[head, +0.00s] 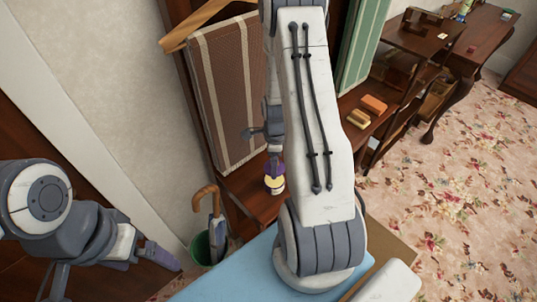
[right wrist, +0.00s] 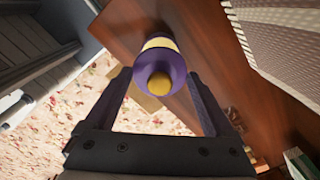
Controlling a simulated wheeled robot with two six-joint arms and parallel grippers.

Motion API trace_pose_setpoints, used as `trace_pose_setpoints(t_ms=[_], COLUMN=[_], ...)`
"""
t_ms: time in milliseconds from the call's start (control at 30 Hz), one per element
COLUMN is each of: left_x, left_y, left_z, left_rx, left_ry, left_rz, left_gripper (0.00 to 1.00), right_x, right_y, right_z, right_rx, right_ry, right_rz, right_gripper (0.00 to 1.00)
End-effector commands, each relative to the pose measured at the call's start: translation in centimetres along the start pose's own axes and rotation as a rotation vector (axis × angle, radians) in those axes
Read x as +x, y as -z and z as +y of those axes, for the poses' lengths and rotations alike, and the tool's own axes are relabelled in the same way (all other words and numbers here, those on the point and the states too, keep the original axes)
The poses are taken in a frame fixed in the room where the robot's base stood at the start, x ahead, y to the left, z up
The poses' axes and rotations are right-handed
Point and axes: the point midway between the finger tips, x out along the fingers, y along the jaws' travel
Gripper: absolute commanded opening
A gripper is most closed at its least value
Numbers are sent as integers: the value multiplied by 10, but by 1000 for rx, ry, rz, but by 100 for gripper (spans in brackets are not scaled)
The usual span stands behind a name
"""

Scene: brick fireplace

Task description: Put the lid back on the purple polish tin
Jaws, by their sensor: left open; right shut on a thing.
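A purple and yellow polish tin (right wrist: 158,68) is between the fingers of my right gripper (right wrist: 160,80) in the right wrist view. Its near end is purple with a round yellow middle, and a pale yellow band shows behind. I cannot tell whether a separate lid is part of it. In the head view the tin (head: 274,182) is small, beside the dark wood ledge, and my right arm hides part of that area. My left gripper (head: 160,256) is open and empty at the lower left, well apart from the tin. No other lid can be made out.
A green bin (head: 201,249) holding an umbrella (head: 216,228) stands by the wall. Orange (head: 374,104) and yellow (head: 359,118) blocks lie on the wooden shelf. The floral carpet (head: 480,190) at right is clear.

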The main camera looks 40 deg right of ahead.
Motion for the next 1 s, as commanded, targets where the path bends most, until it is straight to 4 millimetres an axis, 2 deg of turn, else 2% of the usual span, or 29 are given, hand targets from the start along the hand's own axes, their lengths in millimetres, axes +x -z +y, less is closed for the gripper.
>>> trace_pose_setpoints(t_ms=[267, 700, 1000], left_x=[12, 45, 52], left_y=[-1, -3, -3], left_z=[-1, -3, -4], left_rx=[0, 1, 1], left_ry=[0, 0, 0], left_rz=[0, 0, 0], left_gripper=[100, 100, 100], right_x=[13, 55, 64], right_y=[6, 5, 4], right_z=[0, 0, 0], right_rx=[9, 6, 4], right_ry=[-1, -1, 0], right_rz=[0, 0, 0], right_gripper=[35, 35, 35])
